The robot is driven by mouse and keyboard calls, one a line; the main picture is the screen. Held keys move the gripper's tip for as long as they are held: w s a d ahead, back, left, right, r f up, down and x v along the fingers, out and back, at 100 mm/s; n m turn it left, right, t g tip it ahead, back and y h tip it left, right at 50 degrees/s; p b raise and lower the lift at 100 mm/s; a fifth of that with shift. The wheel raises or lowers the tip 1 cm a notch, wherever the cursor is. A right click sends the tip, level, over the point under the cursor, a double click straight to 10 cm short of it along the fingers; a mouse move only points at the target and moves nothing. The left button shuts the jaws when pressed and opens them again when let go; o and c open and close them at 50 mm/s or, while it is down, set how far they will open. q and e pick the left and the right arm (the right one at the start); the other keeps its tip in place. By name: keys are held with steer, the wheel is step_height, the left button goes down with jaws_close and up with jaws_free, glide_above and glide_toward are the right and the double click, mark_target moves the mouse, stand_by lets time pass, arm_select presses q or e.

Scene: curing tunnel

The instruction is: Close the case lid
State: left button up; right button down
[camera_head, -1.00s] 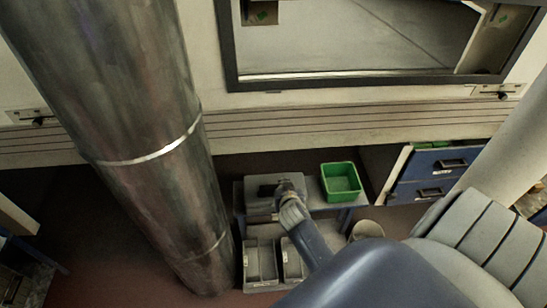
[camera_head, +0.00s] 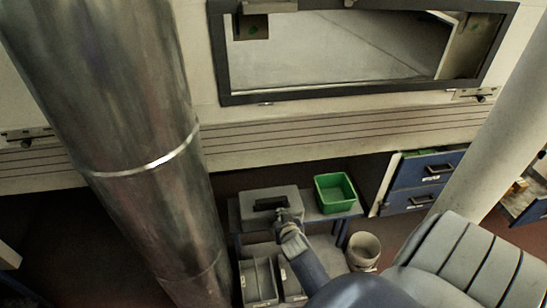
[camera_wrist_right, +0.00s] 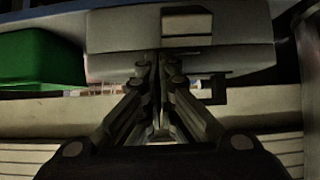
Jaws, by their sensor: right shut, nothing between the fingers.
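The grey case (camera_head: 260,199) sits on the bench beside the green bin, with a dark patch like a handle on its upper face. In the head view its lid looks flat and down, with no clear gap. The case (camera_wrist_right: 115,38) also fills the top of the right wrist view. My right gripper (camera_head: 282,213) is at the near edge of the case, partly over it. In the wrist view my right gripper (camera_wrist_right: 160,62) is shut and empty, its fingertips overlapping the case's edge. Whether they touch it I cannot tell. My left gripper is not in view.
A green bin (camera_head: 336,196) stands right of the case. Grey bins (camera_head: 258,281) sit below the bench, and a pale bucket (camera_head: 363,249) stands on the floor. A large metal duct (camera_head: 120,120) rises at left. Blue drawers (camera_head: 425,180) are at right.

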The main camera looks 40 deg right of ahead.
steer(key=v, duration=1.2)
stand_by(0.3)
